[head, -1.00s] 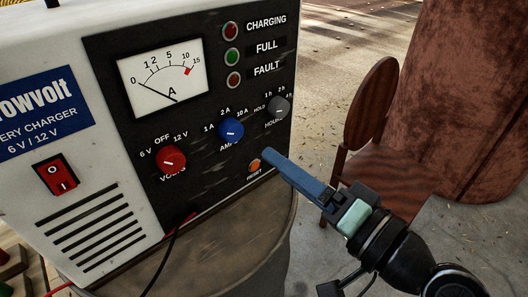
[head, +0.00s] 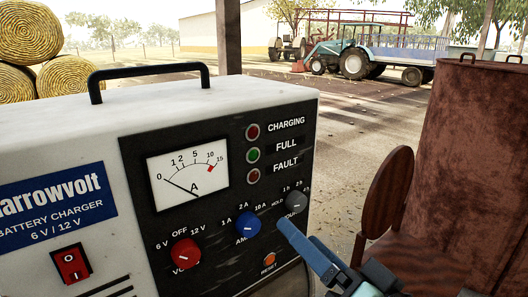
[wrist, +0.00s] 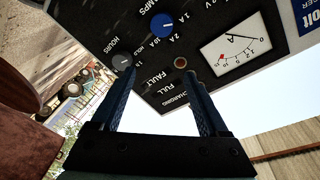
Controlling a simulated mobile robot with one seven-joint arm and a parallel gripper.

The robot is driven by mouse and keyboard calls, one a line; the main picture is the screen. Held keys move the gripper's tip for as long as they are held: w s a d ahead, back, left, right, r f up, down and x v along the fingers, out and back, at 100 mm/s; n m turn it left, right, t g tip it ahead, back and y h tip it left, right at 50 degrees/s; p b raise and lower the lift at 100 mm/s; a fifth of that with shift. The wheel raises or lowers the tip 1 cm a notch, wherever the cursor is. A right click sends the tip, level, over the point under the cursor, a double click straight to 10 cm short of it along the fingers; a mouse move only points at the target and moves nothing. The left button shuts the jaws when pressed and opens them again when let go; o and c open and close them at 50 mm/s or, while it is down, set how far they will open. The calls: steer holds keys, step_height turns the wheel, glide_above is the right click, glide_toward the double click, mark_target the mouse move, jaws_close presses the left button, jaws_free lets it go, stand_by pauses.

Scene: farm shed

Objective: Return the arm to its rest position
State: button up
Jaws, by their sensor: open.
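My gripper (wrist: 160,74) is open and empty, its two blue fingers spread apart in the wrist view. In the head view my gripper (head: 282,224) shows edge-on at the lower right, in front of the charger's panel. Its tip appears just below the grey hours knob (head: 296,202) and above the orange reset button (head: 268,260). I cannot tell the exact gap to the panel. The battery charger (head: 190,100) stands upright. The wrist view shows its panel upside down, with the blue amps knob (wrist: 161,26) beyond the fingers. The rest of my arm is mostly out of view.
A wooden chair (head: 388,195) and a rusty barrel (head: 470,150) stand close on the right. The charger's black handle (head: 150,70) rises from its top. Straw bales (head: 28,35) and a tractor (head: 355,60) are far behind. Open ground lies between.

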steer(key=w+a+r+n+t+h, duration=0.1)
steer(key=a+r+t+h, duration=0.15)
steer(key=r, duration=0.45)
steer(key=a+r+n+t+h, duration=0.1)
steer(key=r+t+h, duration=0.15)
steer(key=r, duration=0.45)
steer(key=s+a+r+n+t+h+p, duration=0.1)
steer(key=s+a+r+t, duration=0.15)
steer(key=s+r, duration=0.4)
steer(key=s+a+r+n+t+h+p, duration=0.1)
steer(key=s+r+t+h, duration=0.2)
steer(key=r, duration=0.7)
step_height(320, 180, up, 11)
steer(key=y+p, duration=0.1)
steer(key=p, duration=1)
steer(key=shift+w+t+p, duration=0.2)
steer(key=shift+t+p, duration=0.15)
